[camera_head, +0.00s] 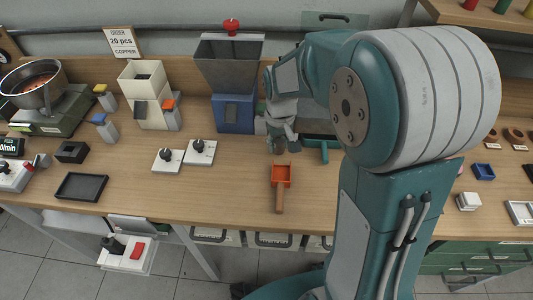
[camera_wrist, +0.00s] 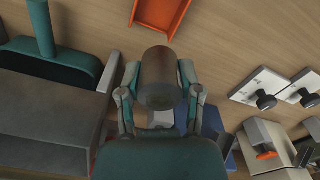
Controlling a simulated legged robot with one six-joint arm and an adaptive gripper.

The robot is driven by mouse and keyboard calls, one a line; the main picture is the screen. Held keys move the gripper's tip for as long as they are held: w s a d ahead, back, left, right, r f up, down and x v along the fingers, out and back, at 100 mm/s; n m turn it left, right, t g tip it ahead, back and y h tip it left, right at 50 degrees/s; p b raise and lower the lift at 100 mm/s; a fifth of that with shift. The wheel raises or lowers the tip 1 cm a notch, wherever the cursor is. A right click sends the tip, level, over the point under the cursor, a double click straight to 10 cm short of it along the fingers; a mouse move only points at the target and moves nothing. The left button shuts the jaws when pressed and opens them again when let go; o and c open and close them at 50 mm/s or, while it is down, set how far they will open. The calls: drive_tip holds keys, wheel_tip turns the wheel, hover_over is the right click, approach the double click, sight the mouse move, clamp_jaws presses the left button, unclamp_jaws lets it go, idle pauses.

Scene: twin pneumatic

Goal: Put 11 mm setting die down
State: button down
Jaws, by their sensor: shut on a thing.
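My gripper (camera_head: 282,143) hangs above the bench, in front of the blue machine and behind the orange scoop. In the wrist view my gripper (camera_wrist: 160,92) has its fingers closed on both sides of a grey-brown metal cylinder, which I take to be the 11 mm setting die (camera_wrist: 160,78). One round end of the die faces the wrist camera. In the head view the die is too small and too covered by the fingers to make out clearly. I cannot tell whether it touches the bench.
An orange scoop (camera_head: 281,176) lies in front of my gripper. Two white plates with black knobs (camera_head: 168,160) lie to the left. The blue hopper machine (camera_head: 233,112) stands behind, and a teal pan (camera_head: 322,141) lies right. Bare bench (camera_head: 225,190) shows front left.

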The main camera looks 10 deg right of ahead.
hover_over(264, 161)
drive_tip(key=f, duration=0.4)
drive_tip(key=shift+a+f, duration=0.25)
drive_tip(key=shift+a, duration=0.1)
wheel_tip(264, 161, down, 3)
drive_tip(key=shift+d+r, duration=0.15)
drive_tip(key=shift+r, duration=0.05)
drive_tip(key=shift+w+d+f, duration=0.1)
drive_tip(key=shift+d+f, duration=0.1)
drive_tip(key=shift+d, duration=0.3)
drive_tip(key=shift+c, duration=2.4)
unclamp_jaws()
drive_tip(key=shift+a+f, duration=0.1)
drive_tip(key=shift+a, duration=0.1)
drive_tip(key=shift+o, duration=1.1)
drive_tip(key=shift+a, duration=0.3)
drive_tip(key=shift+d, duration=0.2)
